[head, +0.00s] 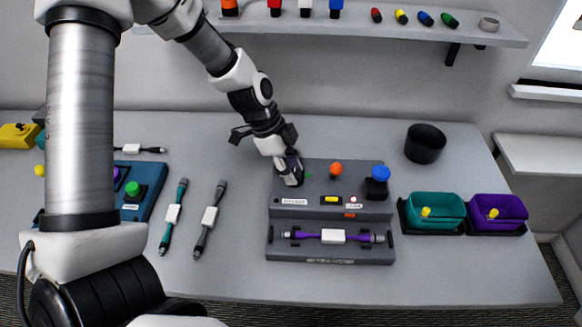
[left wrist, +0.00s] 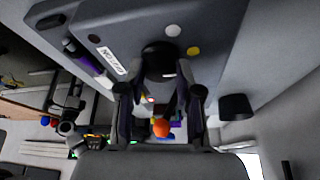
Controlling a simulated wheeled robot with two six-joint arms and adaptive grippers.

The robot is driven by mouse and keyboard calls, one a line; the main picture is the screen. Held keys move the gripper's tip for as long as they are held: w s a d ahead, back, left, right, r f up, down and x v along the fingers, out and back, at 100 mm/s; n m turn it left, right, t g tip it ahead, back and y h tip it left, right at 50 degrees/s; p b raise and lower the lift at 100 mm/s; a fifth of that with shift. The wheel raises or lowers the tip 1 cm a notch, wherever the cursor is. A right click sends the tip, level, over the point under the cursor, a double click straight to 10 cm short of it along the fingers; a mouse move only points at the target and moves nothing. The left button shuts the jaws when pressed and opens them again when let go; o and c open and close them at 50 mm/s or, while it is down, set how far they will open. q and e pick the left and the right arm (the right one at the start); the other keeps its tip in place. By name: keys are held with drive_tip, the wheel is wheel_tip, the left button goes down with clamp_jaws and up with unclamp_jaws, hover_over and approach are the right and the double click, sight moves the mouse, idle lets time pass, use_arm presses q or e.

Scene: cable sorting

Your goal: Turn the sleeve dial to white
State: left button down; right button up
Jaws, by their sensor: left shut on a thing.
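The grey device box (head: 325,170) stands in the middle of the table. My left gripper (head: 292,178) reaches down to the left part of its top. In the left wrist view my left gripper (left wrist: 160,95) is shut on a dark round dial (left wrist: 160,58), with a finger on either side. The gripper hides the dial in the head view. My right gripper is not in view.
The box also carries an orange knob (head: 336,170) and a blue-topped knob (head: 378,178). A purple cable (head: 334,237) lies in the front holder. Teal (head: 436,211) and purple (head: 498,210) bins and a black cup (head: 425,143) stand right.

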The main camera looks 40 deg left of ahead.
use_arm(q)
drive_tip(key=n+p, duration=0.1)
drive_tip(key=n+t+p, duration=0.1)
drive_tip(key=n+p, duration=0.1)
drive_tip(key=shift+s+r+y, duration=0.15)
drive_tip(key=shift+r+y, duration=0.05)
drive_tip(key=shift+y, duration=0.1)
drive_tip(key=n+t+p, duration=0.1)
drive_tip(key=n+p, duration=0.2)
drive_tip(key=shift+s+d+n+y, duration=0.1)
drive_tip(key=shift+d+n+y, duration=0.05)
drive_tip(key=shift+n+y, duration=0.2)
drive_tip(key=shift+f+n+t+y+p, duration=0.25)
drive_tip(key=shift+n+y+p, duration=0.3)
drive_tip(key=shift+n, duration=0.6)
drive_tip(key=shift+d+n+y, duration=0.15)
drive_tip(key=shift+n+y, duration=0.25)
drive_tip(key=shift+n, duration=1)
drive_tip(key=c, duration=0.8)
unclamp_jaws()
drive_tip(key=shift+o, duration=0.2)
